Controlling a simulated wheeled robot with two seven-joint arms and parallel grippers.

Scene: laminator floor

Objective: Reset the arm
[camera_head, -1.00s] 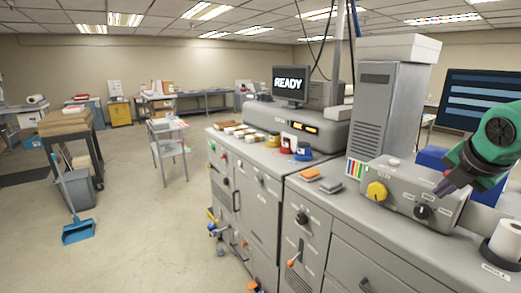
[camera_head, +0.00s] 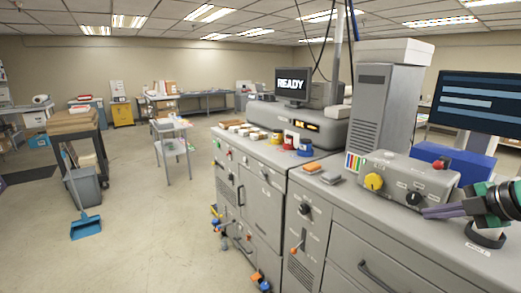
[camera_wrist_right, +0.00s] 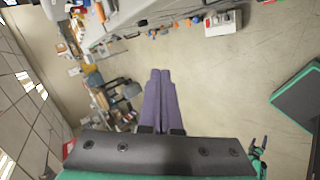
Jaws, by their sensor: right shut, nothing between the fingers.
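My right gripper (camera_head: 428,212) comes in from the right edge in the head view, beside the lower right corner of the grey control box (camera_head: 405,172). Its purple fingers are together with nothing between them, and they point left. In the right wrist view the same shut fingers (camera_wrist_right: 158,98) point up the picture over the floor. A small green and purple part (camera_wrist_right: 259,152) at the lower right of the wrist view looks like my left gripper; it is too small to tell its state. The left gripper is not in the head view.
The control box has a yellow knob (camera_head: 374,181) and a black knob (camera_head: 413,199). It stands on the grey machine counter (camera_head: 345,203). A monitor (camera_head: 480,102) stands behind at right. A bin (camera_head: 84,186) and a blue dustpan (camera_head: 86,227) are at left. Floor between is clear.

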